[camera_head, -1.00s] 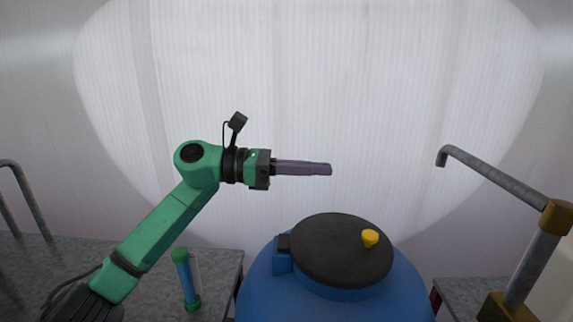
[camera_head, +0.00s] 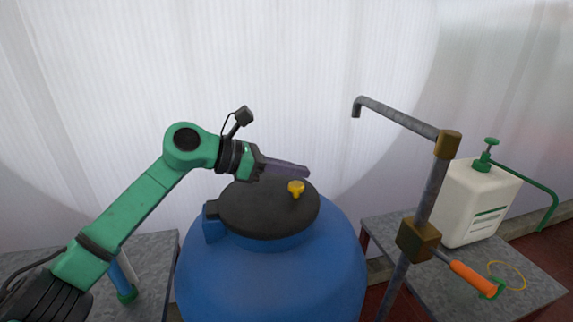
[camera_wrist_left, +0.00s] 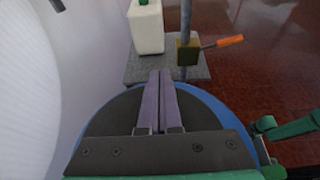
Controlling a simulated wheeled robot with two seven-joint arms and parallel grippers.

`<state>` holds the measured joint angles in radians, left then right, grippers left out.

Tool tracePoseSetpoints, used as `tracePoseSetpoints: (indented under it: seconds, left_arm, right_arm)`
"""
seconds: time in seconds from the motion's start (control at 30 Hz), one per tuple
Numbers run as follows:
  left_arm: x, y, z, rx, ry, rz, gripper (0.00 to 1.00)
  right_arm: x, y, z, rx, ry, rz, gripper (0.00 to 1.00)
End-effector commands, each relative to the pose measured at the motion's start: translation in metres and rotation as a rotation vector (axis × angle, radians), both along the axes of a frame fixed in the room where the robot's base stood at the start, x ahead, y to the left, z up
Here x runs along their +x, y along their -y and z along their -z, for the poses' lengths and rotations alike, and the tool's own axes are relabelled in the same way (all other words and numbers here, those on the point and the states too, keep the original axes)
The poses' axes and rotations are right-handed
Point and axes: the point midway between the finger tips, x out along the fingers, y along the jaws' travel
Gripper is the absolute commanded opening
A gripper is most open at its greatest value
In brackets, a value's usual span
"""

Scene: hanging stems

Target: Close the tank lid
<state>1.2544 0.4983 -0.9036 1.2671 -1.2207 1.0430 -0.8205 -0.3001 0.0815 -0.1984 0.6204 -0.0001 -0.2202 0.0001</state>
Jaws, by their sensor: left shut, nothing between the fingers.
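The blue tank (camera_head: 270,275) stands in the middle of the head view. Its round black lid (camera_head: 262,216) lies flat over the tank's opening, with a hinge block at its left and a yellow knob (camera_head: 296,188) near its right edge. My left gripper (camera_head: 308,172) is shut and empty, above the far side of the lid by the knob; whether it touches is unclear. In the left wrist view its closed purple fingers (camera_wrist_left: 160,78) point across the blue tank (camera_wrist_left: 205,100), and the gripper body hides most of the lid.
A metal standpipe (camera_head: 431,190) with a brass block and orange-handled valve (camera_head: 470,278) rises right of the tank. A white sprayer (camera_head: 478,203) stands on a grey table (camera_head: 540,288). A blue-green tube (camera_head: 122,278) stands on the left table. A translucent wall is behind.

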Motion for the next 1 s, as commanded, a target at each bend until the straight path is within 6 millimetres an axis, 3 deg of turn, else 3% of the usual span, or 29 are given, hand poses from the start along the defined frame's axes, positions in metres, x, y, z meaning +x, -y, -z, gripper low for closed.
tracePoseSetpoints:
  seconds: [0.2,0.73,0.87,1.0]
  left_arm:
    - [0.001,0.004,0.010,-0.001,0.000,0.001,0.00]
    - [0.001,0.005,0.009,-0.002,0.000,0.001,0.00]
    - [-0.001,0.002,-0.006,-0.002,0.001,0.000,0.00]
    - [-0.005,-0.004,-0.040,-0.001,0.004,-0.001,0.00]
  right_arm:
    - [0.000,0.000,0.008,0.000,0.000,-0.001,0.47]
    - [0.000,-0.002,0.007,0.002,0.000,-0.002,0.47]
    - [0.000,-0.003,-0.001,0.004,0.000,-0.001,0.47]
    - [0.000,-0.004,-0.020,0.006,0.000,-0.001,0.47]
